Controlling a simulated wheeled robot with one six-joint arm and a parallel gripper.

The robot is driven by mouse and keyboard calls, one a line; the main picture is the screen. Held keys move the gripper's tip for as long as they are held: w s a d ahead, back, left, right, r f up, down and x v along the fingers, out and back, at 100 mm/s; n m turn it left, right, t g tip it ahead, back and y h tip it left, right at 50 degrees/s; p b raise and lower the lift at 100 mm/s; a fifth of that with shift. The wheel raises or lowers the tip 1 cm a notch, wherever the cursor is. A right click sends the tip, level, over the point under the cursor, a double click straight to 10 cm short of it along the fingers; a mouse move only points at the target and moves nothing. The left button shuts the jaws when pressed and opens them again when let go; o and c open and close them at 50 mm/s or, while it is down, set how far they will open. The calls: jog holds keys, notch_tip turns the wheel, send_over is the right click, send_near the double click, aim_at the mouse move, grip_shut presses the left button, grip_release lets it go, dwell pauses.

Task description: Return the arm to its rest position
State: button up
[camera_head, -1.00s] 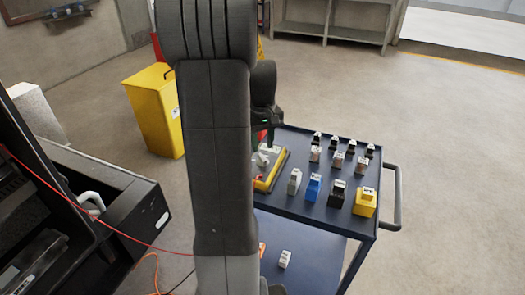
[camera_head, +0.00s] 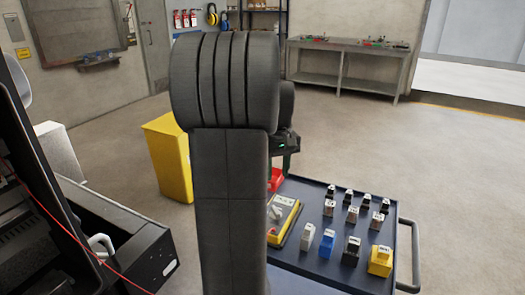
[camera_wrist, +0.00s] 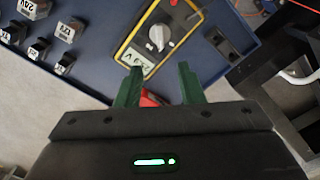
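My gripper (camera_wrist: 160,88) shows in the wrist view with its two green fingers apart and nothing between them. Beyond the fingers lie a yellow multimeter (camera_wrist: 128,48) and a red item on the blue cart. In the head view my arm stands upright in the middle of the picture. The gripper fingers are mostly hidden there behind the arm, near the cart's far left corner.
The blue cart (camera_head: 336,258) carries the yellow multimeter (camera_head: 283,219) and several small blocks, among them a yellow block (camera_head: 380,261) and a blue block (camera_head: 327,243). A yellow bin (camera_head: 170,160) stands behind. A dark open cabinet (camera_head: 45,240) is at left. Floor behind the cart is clear.

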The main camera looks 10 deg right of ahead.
notch_tip(320, 180, down, 14)
jog(key=shift+r+b, duration=0.2)
jog(key=shift+b, duration=0.35)
jog(key=shift+r, duration=0.1)
jog(key=shift+f, duration=0.35)
jog(key=shift+r+n, duration=0.15)
jog(key=shift+n, duration=0.25)
jog(key=shift+n+b, duration=0.5)
jog(key=shift+n, duration=0.3)
jog(key=n+b, duration=0.2)
jog(key=n, duration=0.4)
notch_tip(320, 180, up, 14)
jog(key=p, duration=0.1)
jog(key=shift+f+n, duration=0.2)
jog(key=shift+n, duration=0.1)
dwell(0.4)
